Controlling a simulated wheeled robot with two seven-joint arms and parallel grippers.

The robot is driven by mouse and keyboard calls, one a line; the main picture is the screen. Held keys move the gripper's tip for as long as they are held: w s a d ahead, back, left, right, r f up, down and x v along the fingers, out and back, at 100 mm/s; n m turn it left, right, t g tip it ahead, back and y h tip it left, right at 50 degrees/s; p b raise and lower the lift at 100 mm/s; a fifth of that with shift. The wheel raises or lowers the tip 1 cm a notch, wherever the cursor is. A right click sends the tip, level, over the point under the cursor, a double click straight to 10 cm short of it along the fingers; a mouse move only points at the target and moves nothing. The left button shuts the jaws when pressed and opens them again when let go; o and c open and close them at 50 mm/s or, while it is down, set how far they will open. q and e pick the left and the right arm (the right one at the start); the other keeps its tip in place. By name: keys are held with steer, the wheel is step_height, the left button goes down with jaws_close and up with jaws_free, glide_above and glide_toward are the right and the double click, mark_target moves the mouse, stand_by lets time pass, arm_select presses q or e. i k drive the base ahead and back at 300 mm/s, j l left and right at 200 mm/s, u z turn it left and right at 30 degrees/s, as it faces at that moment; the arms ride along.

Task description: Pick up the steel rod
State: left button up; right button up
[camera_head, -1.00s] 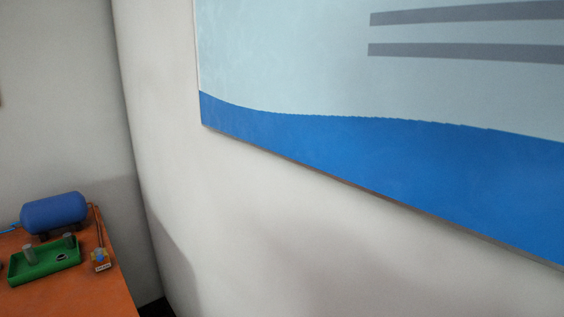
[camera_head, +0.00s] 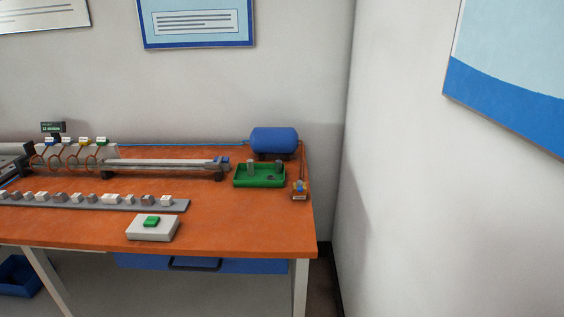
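A green tray (camera_head: 259,185) sits on the right part of the orange table. A light grey upright cylinder (camera_head: 250,167) stands at the tray's back left, and a darker grey piece (camera_head: 279,166) is at its back right. Either could be the steel rod; at this distance I cannot tell which. A small dark ring-like shape (camera_head: 271,180) also shows in the tray. Neither of my grippers is in view.
The orange table (camera_head: 235,228) has a blue tank (camera_head: 274,140) at the back right, copper coils (camera_head: 66,157) at the left, a grey rail (camera_head: 170,164), a strip of small blocks (camera_head: 97,204) and a green-button box (camera_head: 152,227). A wall stands right of the table.

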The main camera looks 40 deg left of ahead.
mark_target(249, 162)
steer(key=u, duration=1.5)
steer(key=i+j+z, duration=0.15)
steer(key=i+z, duration=0.15)
steer(key=i+j+z, duration=0.3)
steer(key=k+l, duration=0.05)
